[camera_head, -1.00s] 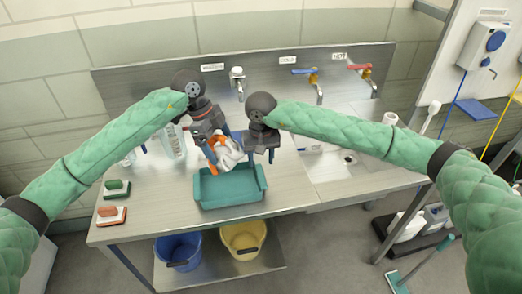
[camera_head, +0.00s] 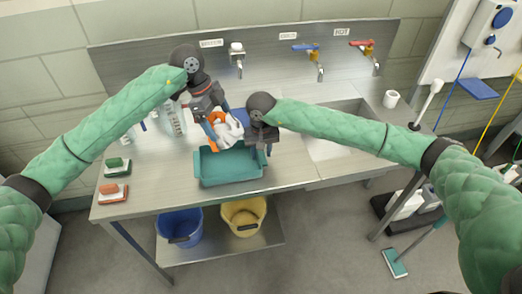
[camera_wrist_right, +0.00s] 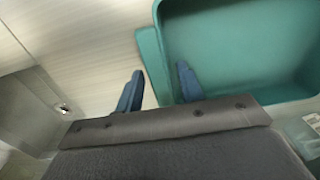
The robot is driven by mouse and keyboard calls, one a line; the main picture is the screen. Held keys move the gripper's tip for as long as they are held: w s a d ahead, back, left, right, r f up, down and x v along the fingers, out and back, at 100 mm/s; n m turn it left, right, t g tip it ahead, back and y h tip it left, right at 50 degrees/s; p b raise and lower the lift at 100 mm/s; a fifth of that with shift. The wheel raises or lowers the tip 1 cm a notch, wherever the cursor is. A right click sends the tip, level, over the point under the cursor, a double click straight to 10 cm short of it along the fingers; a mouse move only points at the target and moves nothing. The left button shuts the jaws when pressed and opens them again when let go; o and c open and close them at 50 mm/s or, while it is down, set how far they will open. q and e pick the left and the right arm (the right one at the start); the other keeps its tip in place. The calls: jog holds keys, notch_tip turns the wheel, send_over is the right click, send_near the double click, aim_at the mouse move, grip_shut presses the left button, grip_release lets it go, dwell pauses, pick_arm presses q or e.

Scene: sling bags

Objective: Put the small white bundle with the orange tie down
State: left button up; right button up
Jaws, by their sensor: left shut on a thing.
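The small white bundle (camera_head: 231,133) with its orange tie (camera_head: 216,118) hangs in my left gripper (camera_head: 217,124). My left gripper is shut on it, at the back edge of the teal tray (camera_head: 228,178). I cannot tell whether the bundle touches the tray. My right gripper (camera_head: 263,145) is at the tray's right end. In the right wrist view its two blue fingers (camera_wrist_right: 157,88) are apart with nothing gripped between them, close to the teal tray's rim (camera_wrist_right: 152,62). Whether they touch the rim is unclear.
A green brush (camera_head: 117,167) and an orange brush (camera_head: 113,192) lie on the steel counter (camera_head: 155,190) at the left. A sink (camera_head: 340,145) is at the right. Blue (camera_head: 179,232) and yellow (camera_head: 243,216) buckets are on the lower shelf.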

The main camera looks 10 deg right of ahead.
aim_at(215, 128)
grip_shut()
pick_arm(q)
jog(key=shift+w+r+y, duration=0.3)
jog(key=shift+r, duration=0.45)
jog(key=shift+s+d+t, duration=0.1)
jog(key=shift+s+t, duration=0.05)
jog(key=shift+t, duration=0.15)
jog(key=f+m, duration=0.1)
jog(key=s+f+m+y, duration=0.2)
jog(key=shift+s+a+f+m, duration=0.15)
jog(key=shift+a+f+m, duration=0.05)
jog(key=shift+a+m, duration=0.2)
jog(key=shift+f+m, duration=0.15)
jog(key=shift+m, duration=0.35)
jog(key=m, duration=0.1)
jog(key=m+t, duration=0.1)
jog(key=shift+a+f+m+y, duration=0.1)
jog(key=shift+a+m+y, duration=0.2)
jog(key=shift+y, duration=0.1)
jog(key=shift+f, duration=4.95)
